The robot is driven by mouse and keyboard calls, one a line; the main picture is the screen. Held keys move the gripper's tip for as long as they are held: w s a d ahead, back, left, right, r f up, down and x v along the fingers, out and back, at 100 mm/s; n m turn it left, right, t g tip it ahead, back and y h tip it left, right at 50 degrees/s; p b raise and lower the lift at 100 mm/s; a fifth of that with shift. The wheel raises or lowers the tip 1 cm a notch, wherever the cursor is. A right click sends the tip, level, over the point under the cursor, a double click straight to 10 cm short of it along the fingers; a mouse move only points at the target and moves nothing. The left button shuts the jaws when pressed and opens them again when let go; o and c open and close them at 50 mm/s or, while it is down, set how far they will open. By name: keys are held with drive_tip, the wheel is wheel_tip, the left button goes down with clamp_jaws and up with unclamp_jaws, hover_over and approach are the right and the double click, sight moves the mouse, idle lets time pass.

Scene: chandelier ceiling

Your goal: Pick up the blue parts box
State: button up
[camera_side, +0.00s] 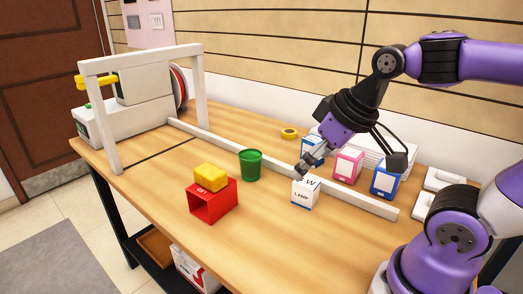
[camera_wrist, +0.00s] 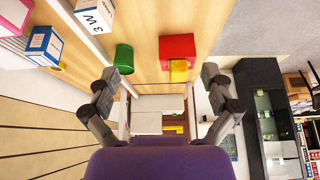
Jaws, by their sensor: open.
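Two blue parts boxes with white label faces show in the side view. One blue box (camera_side: 386,179) stands at the right end of the row. The other blue box (camera_side: 311,146) is at the left end, partly hidden behind my gripper. That left-end box also seems to be the one in the wrist view (camera_wrist: 42,45), at upper left. A pink box (camera_side: 348,166) stands between them. My gripper (camera_side: 304,172) is open and empty, in front of the left-end blue box and close above the white lamp box (camera_side: 305,194). In the wrist view my gripper (camera_wrist: 159,76) has nothing between its fingers.
A long white rail (camera_side: 265,162) runs in front of the boxes. A green cup (camera_side: 250,165), a red bin (camera_side: 214,203) with a yellow block (camera_side: 210,178) on it, and a yellow ring (camera_side: 289,132) are on the wooden table. A white frame (camera_side: 85,110) stands at left.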

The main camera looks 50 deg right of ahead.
drive_tip(key=w+d+r, duration=0.1)
drive_tip(key=w+d, duration=0.4)
drive_tip(key=w, duration=0.1)
drive_tip(key=m+g, duration=0.1)
hover_over(319, 140)
drive_tip(key=s, duration=0.2)
wheel_tip(319, 140, down, 7)
drive_tip(key=shift+h, duration=0.3)
drive_tip(key=x, duration=0.5)
drive_tip(key=shift+s+a+f, duration=0.1)
drive_tip(key=shift+s+a, duration=0.1)
drive_tip(key=shift+s, duration=0.2)
drive_tip(key=x, duration=0.5)
drive_tip(key=shift+w+f, duration=0.2)
drive_tip(key=shift+f, duration=0.1)
drive_tip(key=shift+a, duration=0.1)
drive_tip(key=c, duration=1.3)
